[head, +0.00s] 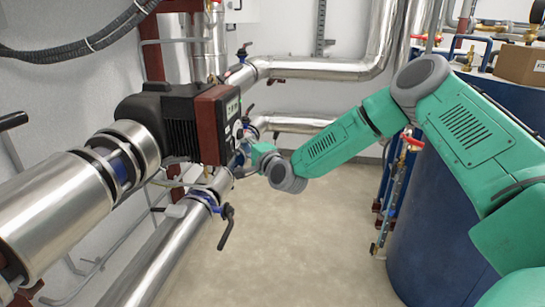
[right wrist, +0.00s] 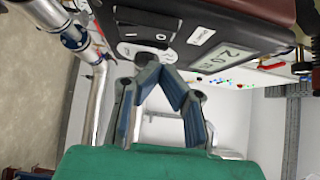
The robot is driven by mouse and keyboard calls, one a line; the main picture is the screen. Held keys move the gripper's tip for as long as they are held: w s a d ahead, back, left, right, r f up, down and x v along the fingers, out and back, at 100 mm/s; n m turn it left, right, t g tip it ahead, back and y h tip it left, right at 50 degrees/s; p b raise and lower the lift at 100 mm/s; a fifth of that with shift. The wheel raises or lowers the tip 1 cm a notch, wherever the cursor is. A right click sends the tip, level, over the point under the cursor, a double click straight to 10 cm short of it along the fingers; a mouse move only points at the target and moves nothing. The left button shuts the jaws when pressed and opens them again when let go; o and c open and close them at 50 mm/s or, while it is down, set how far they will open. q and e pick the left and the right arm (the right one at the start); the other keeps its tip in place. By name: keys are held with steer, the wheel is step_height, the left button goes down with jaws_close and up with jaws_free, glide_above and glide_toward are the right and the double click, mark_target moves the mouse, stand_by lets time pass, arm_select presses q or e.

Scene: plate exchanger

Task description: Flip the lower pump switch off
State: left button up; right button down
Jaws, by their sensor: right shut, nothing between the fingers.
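A pump with a black motor housing (head: 180,125) and a dark red front box (head: 212,122) sits on the silver pipe at the left. Its control panel (head: 233,112) faces right and shows edge-on in the head view. In the right wrist view the panel has a lit display (right wrist: 225,60) and a black switch (right wrist: 143,32) with a light mark. My right gripper (head: 243,150) is at the lower part of the panel. In the right wrist view its fingers (right wrist: 152,68) are shut and empty, tips close below the switch; I cannot tell whether they touch. My left gripper is not in view.
Silver pipes (head: 150,262) run below and behind the pump, with a black valve handle (head: 227,226) hanging under it. A large blue tank (head: 440,215) with a cardboard box (head: 522,65) on top stands at the right. The floor (head: 300,240) between is clear.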

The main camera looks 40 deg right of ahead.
steer(key=shift+s+d, duration=1)
steer(key=shift+s, duration=4.2)
steer(key=s+a+f+n+g+y, duration=0.2)
steer(key=s+a+f+n+g, duration=0.3)
steer(key=a+f, duration=0.35)
steer(key=s+a+f+n+g+y, duration=0.2)
steer(key=s+a+f+n+g, duration=0.15)
steer(key=s+a+f, duration=0.55)
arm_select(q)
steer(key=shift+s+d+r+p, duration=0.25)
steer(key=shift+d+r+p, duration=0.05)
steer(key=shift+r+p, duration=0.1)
arm_select(e)
steer(key=s+d+f+n+g+h, duration=0.1)
steer(key=s+f+n+g, duration=0.3)
steer(key=s, duration=0.8)
steer(key=s+d+f+n+g+h, duration=0.1)
steer(key=s+f+n+g, duration=0.4)
steer(key=s, duration=0.8)
step_height(320, 180, down, 2)
steer(key=shift+d+f+n+h, duration=0.3)
steer(key=shift+n+h, duration=0.2)
steer(key=shift+n, duration=0.45)
